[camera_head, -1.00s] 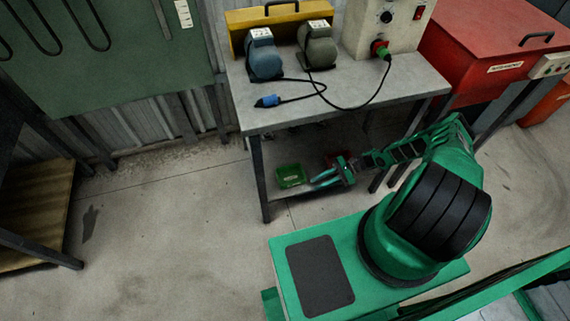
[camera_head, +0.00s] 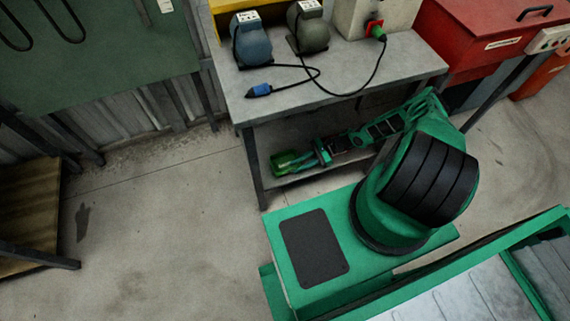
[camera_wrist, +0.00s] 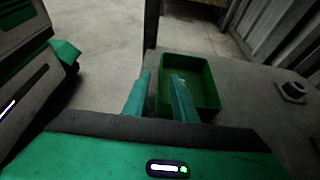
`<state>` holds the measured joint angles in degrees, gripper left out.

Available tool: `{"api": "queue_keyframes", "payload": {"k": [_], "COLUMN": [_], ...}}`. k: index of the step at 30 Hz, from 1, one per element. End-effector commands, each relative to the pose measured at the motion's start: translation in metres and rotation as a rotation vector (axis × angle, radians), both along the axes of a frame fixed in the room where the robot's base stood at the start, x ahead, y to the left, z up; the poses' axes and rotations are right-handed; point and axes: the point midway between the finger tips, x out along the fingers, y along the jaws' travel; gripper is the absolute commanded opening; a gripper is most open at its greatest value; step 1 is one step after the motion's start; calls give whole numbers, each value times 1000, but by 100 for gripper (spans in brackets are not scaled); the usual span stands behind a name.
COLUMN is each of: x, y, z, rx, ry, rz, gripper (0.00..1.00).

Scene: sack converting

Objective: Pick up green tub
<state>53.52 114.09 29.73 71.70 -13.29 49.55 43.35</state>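The green tub (camera_wrist: 207,78) is an open rectangular container on the lower shelf of the bench. In the wrist view it lies just past my fingers. My gripper (camera_wrist: 161,77) is open, with its two teal fingers apart. The left finger is outside the tub's left wall. The right finger overlaps the tub's inside in the picture, so that wall appears between them; contact cannot be told. In the head view the tub (camera_head: 280,167) is partly hidden by my gripper (camera_head: 298,161), which reaches in under the bench top.
The bench top (camera_head: 330,105) lies above the shelf and carries a cable with a blue plug (camera_head: 259,90). A bench leg (camera_head: 254,165) stands close left of the tub. A hex nut-like part (camera_wrist: 292,92) lies right of the tub. The floor (camera_head: 150,230) at left is clear.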

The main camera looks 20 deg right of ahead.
Motion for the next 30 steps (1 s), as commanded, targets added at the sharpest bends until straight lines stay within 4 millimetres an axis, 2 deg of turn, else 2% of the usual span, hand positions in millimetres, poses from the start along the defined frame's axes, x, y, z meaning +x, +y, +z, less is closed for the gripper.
{"api": "queue_keyframes", "payload": {"k": [9, 17, 21, 30], "x": [1, 1, 1, 1], "y": [39, 44, 44, 43], "z": [-14, -16, -16, -16], "rx": [1, 0, 0, 1], "ry": [0, 0, 0, 0], "rz": [1, 0, 0, 0], "gripper": [25, 25, 0, 0]}}
